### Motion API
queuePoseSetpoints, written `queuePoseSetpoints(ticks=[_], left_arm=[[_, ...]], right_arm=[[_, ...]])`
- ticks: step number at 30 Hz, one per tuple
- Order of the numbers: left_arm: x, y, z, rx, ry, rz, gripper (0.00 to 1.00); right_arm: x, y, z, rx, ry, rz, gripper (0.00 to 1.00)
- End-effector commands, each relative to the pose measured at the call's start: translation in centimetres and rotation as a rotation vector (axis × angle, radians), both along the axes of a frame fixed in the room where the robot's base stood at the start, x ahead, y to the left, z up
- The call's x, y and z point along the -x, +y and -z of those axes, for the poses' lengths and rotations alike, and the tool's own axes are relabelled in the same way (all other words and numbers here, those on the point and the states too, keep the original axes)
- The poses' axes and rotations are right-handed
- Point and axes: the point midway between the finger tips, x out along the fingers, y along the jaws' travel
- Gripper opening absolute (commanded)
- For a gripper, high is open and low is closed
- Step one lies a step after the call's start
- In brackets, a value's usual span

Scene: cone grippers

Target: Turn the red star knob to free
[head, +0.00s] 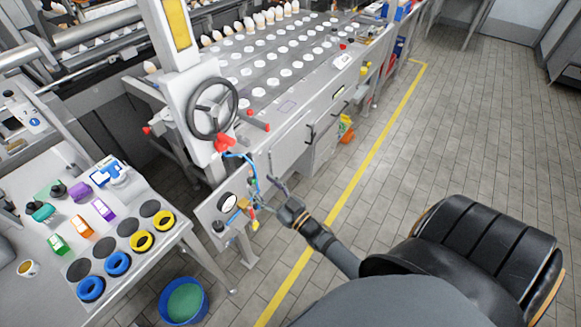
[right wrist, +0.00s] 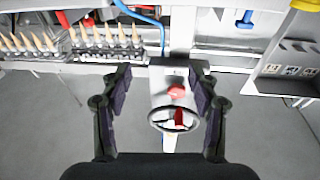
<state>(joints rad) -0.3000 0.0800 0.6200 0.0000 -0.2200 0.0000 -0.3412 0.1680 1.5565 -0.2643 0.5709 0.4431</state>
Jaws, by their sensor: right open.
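The red star knob (head: 223,143) sits on the pale machine post, just below the black handwheel (head: 212,108). In the right wrist view a red knob (right wrist: 177,91) shows between my fingers in the picture, beside the handwheel (right wrist: 155,123); it looks like the same knob. Its markings and turned position are too small to read. My right gripper (head: 266,190) is open and empty, below and right of the knob in the head view and apart from it. Its two spread fingers show in the right wrist view (right wrist: 160,90). My left gripper is not in view.
A small control panel (head: 215,211) and blue hose (head: 250,172) are close to my right gripper. Other red handles (head: 257,121) stick out right of the wheel.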

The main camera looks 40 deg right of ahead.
Motion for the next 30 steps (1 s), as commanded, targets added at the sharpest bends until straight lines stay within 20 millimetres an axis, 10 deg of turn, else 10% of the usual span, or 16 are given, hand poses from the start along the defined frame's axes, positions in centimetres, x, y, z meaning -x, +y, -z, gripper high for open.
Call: queuePoseSetpoints(ticks=[30], left_arm=[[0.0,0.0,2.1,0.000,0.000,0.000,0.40]], right_arm=[[5.9,-4.3,22.0,0.102,0.536,0.174,0.61]])
